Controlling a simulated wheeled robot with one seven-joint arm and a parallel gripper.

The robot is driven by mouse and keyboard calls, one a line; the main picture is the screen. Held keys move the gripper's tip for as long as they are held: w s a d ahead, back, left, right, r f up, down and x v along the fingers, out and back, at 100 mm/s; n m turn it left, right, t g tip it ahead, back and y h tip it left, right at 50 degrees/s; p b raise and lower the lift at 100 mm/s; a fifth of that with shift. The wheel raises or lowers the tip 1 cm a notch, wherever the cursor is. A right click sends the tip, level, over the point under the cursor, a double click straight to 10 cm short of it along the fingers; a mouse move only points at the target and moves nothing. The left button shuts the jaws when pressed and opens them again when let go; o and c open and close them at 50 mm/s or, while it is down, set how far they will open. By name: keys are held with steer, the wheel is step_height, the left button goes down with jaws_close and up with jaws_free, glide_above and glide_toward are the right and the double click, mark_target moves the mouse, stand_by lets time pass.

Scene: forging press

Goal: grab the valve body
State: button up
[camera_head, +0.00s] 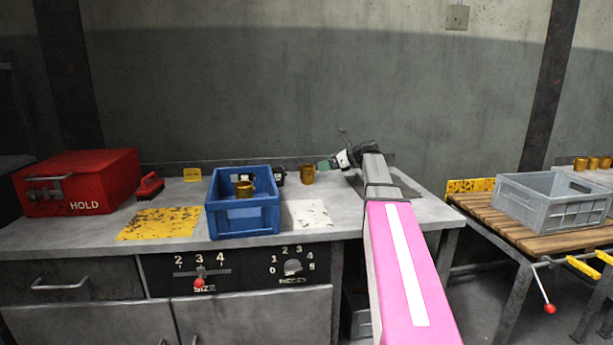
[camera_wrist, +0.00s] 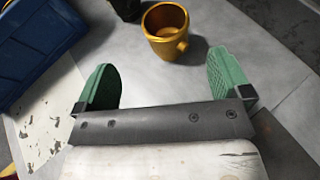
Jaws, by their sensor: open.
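A brass valve body (camera_head: 307,174), cup-shaped with an open top, stands upright on the grey bench right of the blue crate. It also shows in the wrist view (camera_wrist: 164,40), with a short side port toward the lower right. My gripper (camera_wrist: 162,68) is open, its green fingers apart and nothing between them. The valve body stands beyond the fingertips, roughly in line with the gap and not touching them. In the head view my gripper (camera_head: 326,164) is just right of the valve body. Another brass valve body (camera_head: 244,188) sits inside the blue crate.
The blue crate (camera_head: 243,218) stands close on the left, with a dark object (camera_head: 279,175) behind it. A worn white patch (camera_head: 306,213) is clear. A red box (camera_head: 78,183) is far left. A grey crate (camera_head: 540,207) and several brass parts (camera_head: 593,162) are right.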

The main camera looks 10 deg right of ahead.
mark_target(308, 169)
steer(key=x, duration=0.5)
steer(key=shift+w+f, duration=0.1)
steer(key=shift+w+d+f+x, duration=0.1)
steer(key=shift+d+x, duration=0.05)
steer(key=shift+x, duration=1.15)
steer(key=shift+w+d+f+x, duration=0.1)
steer(key=shift+w+f+x, duration=0.05)
steer(key=shift+x, duration=1.15)
steer(key=c, duration=1.2)
steer(key=shift+c, duration=0.3)
steer(key=shift+r, duration=0.15)
